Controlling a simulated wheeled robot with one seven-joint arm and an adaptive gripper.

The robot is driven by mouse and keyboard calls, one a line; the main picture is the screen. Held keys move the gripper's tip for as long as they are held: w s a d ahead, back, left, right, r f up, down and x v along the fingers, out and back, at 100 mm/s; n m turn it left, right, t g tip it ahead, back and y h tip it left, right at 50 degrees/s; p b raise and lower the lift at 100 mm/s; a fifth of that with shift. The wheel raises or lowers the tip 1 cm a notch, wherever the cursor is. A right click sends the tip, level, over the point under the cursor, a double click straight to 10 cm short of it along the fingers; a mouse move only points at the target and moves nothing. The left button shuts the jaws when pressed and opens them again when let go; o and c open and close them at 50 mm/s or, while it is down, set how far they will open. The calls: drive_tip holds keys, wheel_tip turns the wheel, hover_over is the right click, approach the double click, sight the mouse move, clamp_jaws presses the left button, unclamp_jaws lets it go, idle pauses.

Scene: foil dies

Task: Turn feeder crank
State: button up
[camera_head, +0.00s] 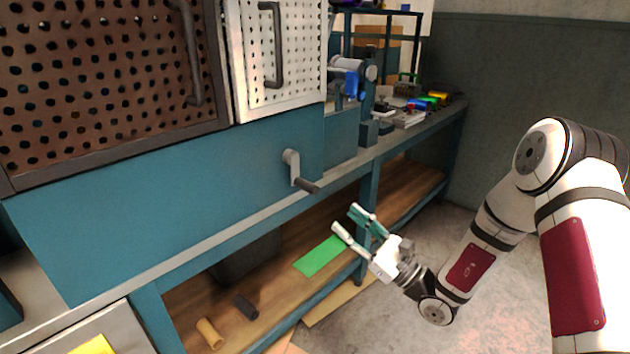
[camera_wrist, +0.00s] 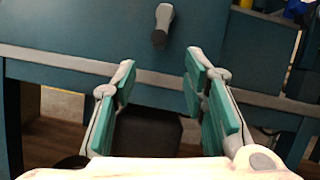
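The feeder crank (camera_head: 293,166) is a grey arm with a dark handle, mounted on the blue front panel of the machine. Its arm hangs down from the hub, and the handle (camera_head: 306,186) sticks out at the lower end. In the wrist view the crank (camera_wrist: 163,22) is at the top centre, beyond the fingertips. My gripper (camera_head: 345,218) is open and empty, below and to the right of the crank, apart from it. In the wrist view the two green-padded fingers of my gripper (camera_wrist: 160,72) stand apart with nothing between them.
A perforated brown door (camera_head: 110,85) and a perforated white door (camera_head: 285,55) are above the panel. The bench edge (camera_head: 230,225) runs under the crank. The lower shelf holds a green sheet (camera_head: 320,256), a dark cylinder (camera_head: 246,306) and a tan cylinder (camera_head: 209,333).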

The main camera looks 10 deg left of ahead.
sight(299, 179)
drive_tip(key=b+x, duration=0.3)
drive_tip(key=x, duration=1)
drive_tip(key=shift+a+r, duration=0.15)
drive_tip(key=shift+a, duration=0.1)
clamp_jaws()
